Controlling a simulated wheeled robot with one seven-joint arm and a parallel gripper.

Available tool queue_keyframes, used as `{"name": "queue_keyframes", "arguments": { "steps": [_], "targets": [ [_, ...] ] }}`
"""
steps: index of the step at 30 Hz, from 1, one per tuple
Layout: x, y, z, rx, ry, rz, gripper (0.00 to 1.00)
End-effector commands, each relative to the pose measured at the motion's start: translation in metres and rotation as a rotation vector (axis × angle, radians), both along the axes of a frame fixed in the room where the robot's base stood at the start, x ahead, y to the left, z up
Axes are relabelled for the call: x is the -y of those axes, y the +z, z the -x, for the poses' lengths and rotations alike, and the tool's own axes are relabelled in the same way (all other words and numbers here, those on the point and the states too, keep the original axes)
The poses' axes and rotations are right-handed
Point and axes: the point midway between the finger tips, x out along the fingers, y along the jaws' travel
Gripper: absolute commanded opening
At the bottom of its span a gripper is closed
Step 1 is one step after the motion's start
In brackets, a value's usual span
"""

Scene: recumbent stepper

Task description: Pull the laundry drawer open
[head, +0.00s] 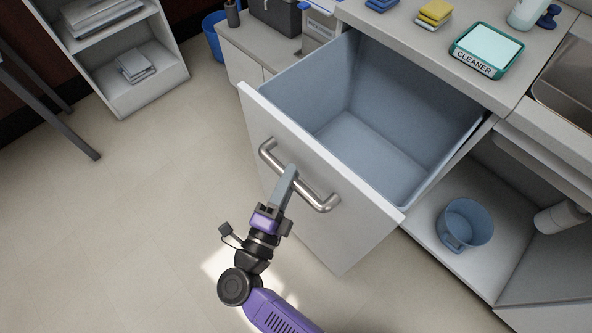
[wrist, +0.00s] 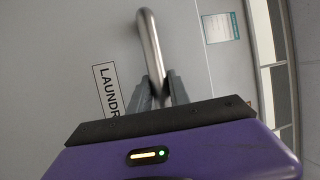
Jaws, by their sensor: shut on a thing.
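The laundry drawer (head: 330,192) stands pulled well out of the counter in the head view, and its deep grey-blue inside is empty. Its white front bears a curved metal bar handle (head: 318,197). My gripper (head: 290,172) is at the handle's middle, shut on the bar. In the wrist view the two grey fingers (wrist: 160,88) close around the handle bar (wrist: 148,40). A partly hidden label reading "LAUNDR" (wrist: 108,88) is on the drawer front beside the fingers.
An open cabinet with a blue bucket (head: 466,224) lies right of the drawer. The counter above carries a green cleaner tray (head: 487,48) and sponges (head: 435,12). A white shelf unit (head: 140,80) stands at the upper left. The floor (head: 120,220) left of the drawer is clear.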

Motion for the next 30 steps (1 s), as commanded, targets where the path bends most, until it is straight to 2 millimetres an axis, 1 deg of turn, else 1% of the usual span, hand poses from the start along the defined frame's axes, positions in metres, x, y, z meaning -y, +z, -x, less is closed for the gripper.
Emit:
{"name": "queue_keyframes", "arguments": {
  "steps": [8, 9, 12, 23, 26, 30],
  "targets": [
    [0.000, -0.002, 0.001, -0.004, -0.001, 0.000, 0.00],
    [0.000, -0.002, 0.001, -0.004, -0.001, 0.000, 0.27],
    [0.000, -0.002, 0.000, -0.003, -0.001, 0.001, 0.44],
    [-0.001, -0.001, 0.003, -0.001, 0.001, 0.000, 0.44],
    [-0.005, -0.004, 0.012, -0.001, 0.002, 0.000, 0.44],
    [-0.014, -0.009, 0.033, -0.001, 0.003, 0.000, 0.44]
  ]
}}
